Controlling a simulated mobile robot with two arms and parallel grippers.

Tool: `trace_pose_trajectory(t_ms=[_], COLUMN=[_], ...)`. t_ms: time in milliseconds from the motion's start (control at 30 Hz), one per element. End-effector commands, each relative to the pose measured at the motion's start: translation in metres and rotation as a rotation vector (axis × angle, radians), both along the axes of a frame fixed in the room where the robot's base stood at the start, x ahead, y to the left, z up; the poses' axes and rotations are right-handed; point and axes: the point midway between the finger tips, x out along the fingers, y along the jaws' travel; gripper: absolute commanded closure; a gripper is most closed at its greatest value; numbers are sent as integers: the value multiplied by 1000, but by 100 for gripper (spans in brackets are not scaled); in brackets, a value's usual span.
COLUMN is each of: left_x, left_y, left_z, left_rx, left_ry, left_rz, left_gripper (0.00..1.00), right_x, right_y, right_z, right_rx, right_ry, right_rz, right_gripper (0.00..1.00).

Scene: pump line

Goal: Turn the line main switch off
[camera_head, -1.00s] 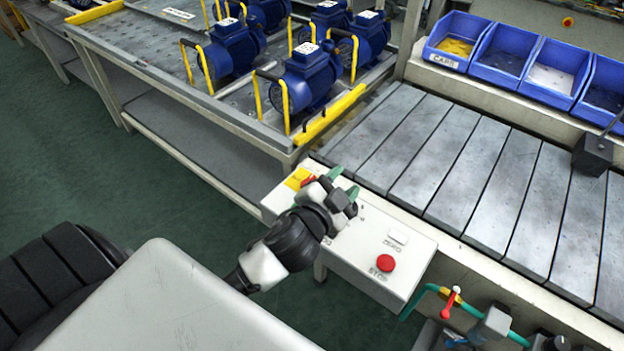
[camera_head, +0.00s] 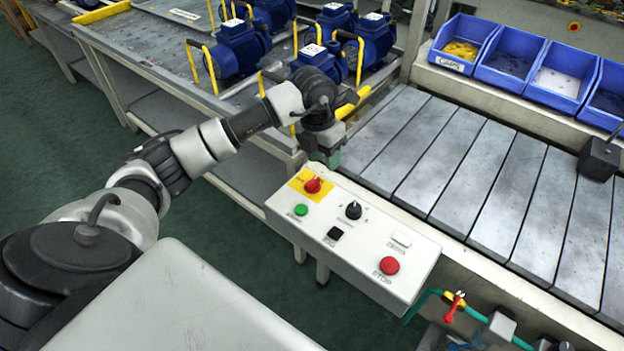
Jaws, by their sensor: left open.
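The line main switch (camera_head: 312,186) is a red rotary knob on a yellow plate at the far left corner of the white control panel (camera_head: 350,262). I cannot tell from here which position its handle marks. My left gripper (camera_head: 326,158) points down just behind the switch, near the panel's far edge. Its green fingertips show only partly under the wrist, and they look apart from the knob. It is open, with nothing seen in it. My right gripper is out of view.
The panel also carries a green button (camera_head: 301,210), a black selector knob (camera_head: 353,210), a black button (camera_head: 335,233), a white button (camera_head: 401,240) and a red stop button (camera_head: 389,265). A slatted conveyor (camera_head: 440,180) lies to the right. Blue pumps (camera_head: 240,48) stand behind.

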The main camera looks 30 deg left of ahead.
Motion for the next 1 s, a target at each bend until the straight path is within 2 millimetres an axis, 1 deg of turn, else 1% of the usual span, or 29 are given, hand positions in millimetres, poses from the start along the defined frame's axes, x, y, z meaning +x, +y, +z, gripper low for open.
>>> trace_pose_trajectory(t_ms=[33, 100, 200, 267, 367, 600, 700, 833, 1000], left_x=[0, 0, -1, -2, -2, -3, -2, -2, -2], left_y=[15, 28, 34, 34, 33, 32, 33, 32, 33], left_z=[5, 9, 6, 0, -15, -62, -77, -91, -98], left_rx=[62, 115, 143, 144, 142, 139, 140, 138, 139], left_ry=[19, 37, 50, 53, 54, 55, 52, 50, 48], left_rz=[21, 42, 54, 54, 52, 51, 51, 50, 50], left_gripper=[57, 57, 57, 57, 57, 57, 57, 57, 57], right_x=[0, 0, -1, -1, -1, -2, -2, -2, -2], right_y=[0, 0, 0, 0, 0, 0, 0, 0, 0], right_z=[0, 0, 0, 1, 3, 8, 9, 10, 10], right_rx=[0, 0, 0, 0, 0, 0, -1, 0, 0], right_ry=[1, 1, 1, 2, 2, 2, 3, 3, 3], right_rz=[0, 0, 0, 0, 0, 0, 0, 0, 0], right_gripper=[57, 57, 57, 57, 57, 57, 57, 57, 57])
